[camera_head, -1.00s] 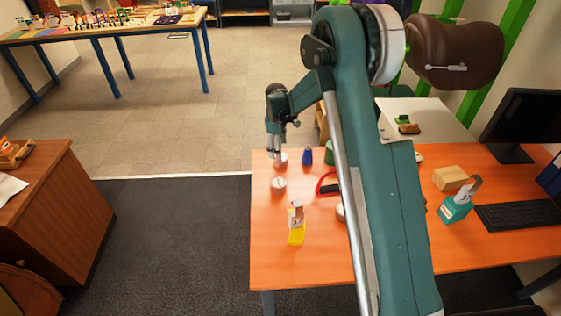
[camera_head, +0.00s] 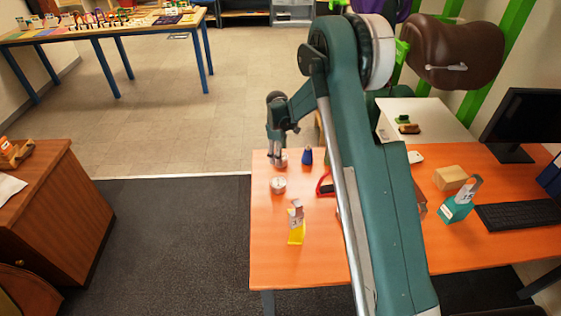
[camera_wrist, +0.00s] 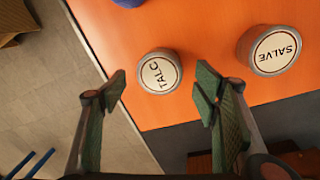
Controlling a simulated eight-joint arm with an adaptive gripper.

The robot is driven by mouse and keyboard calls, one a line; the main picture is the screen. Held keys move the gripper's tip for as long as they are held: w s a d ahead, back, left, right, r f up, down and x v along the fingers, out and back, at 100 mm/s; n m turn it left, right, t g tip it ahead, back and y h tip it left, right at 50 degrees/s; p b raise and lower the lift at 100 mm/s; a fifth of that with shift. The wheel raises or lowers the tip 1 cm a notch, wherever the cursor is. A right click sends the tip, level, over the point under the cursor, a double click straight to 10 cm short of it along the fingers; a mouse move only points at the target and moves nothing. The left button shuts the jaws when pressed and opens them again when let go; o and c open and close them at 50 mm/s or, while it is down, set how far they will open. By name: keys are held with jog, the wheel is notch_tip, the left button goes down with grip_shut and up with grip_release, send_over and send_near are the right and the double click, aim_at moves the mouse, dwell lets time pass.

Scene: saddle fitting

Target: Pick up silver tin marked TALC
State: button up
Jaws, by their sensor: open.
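The silver tin marked TALC (camera_wrist: 159,72) stands on the orange table with its white lettered lid up, near the table edge in the wrist view. In the head view the tin (camera_head: 281,161) is partly hidden by my gripper. My gripper (camera_wrist: 163,88) is open and empty, its two green-padded fingers on either side of the TALC tin in the picture, with the tin a little beyond the fingertips. In the head view my gripper (camera_head: 277,154) is low over the far left corner of the table. Whether the fingers touch the tin cannot be told.
A similar tin marked SALVE (camera_wrist: 270,50) stands to the right in the wrist view, close to one finger. A blue object (camera_head: 307,156) stands beside my gripper. A red-handled thing (camera_head: 325,184) and a yellow item (camera_head: 297,234) are nearer.

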jog(key=shift+w+d+f, duration=0.1)
jog(key=shift+f, duration=0.95)
jog(key=shift+w+f, duration=0.1)
jog(key=shift+f, duration=0.9)
jog(key=c, duration=1.1)
